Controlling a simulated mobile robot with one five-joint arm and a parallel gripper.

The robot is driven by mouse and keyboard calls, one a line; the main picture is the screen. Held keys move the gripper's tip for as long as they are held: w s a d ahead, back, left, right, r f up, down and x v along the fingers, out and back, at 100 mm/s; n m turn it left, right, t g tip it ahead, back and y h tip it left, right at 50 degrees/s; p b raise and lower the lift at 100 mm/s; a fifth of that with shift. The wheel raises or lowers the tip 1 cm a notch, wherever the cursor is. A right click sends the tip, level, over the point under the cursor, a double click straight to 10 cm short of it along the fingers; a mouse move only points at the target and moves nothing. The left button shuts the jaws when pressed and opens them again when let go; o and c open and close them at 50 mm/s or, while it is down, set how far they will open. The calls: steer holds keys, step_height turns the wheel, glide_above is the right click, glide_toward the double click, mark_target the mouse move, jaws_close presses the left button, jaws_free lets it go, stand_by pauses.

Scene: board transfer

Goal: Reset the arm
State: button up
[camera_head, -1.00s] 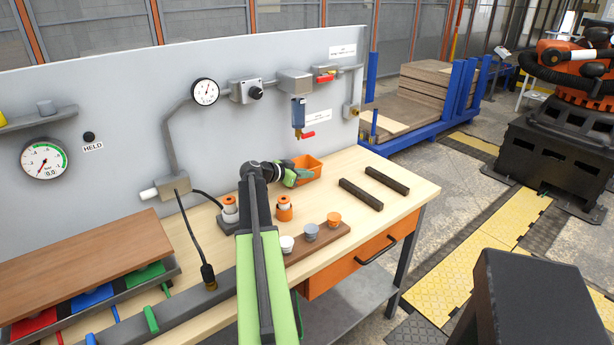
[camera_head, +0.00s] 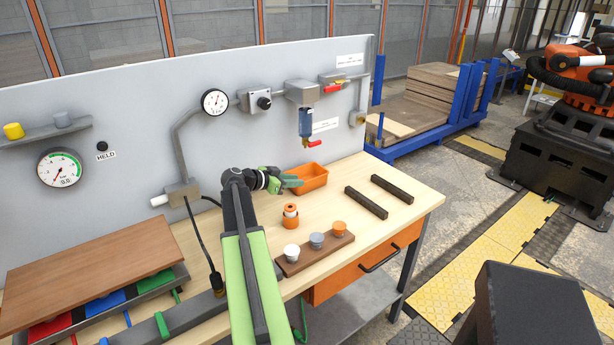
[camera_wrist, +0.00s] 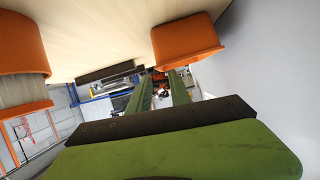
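My arm, with its green link, reaches from the bottom of the head view over the workbench (camera_head: 345,215). My gripper (camera_head: 291,182) is near the front left of the orange bin (camera_head: 315,178), pointing right. Whether it touches the bin cannot be told from the head view. In the wrist view, my gripper (camera_wrist: 160,84) shows two green fingers spread apart with nothing held between them.
An orange-and-white cylinder (camera_head: 290,216) stands in front of the gripper. A brown strip (camera_head: 312,255) carries white, grey and orange knobs. Two dark bars (camera_head: 366,202) lie at the right. Behind is a grey panel (camera_head: 120,100) with gauges and a blue filter (camera_head: 306,120).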

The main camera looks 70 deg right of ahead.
steer(key=shift+v, duration=1.35)
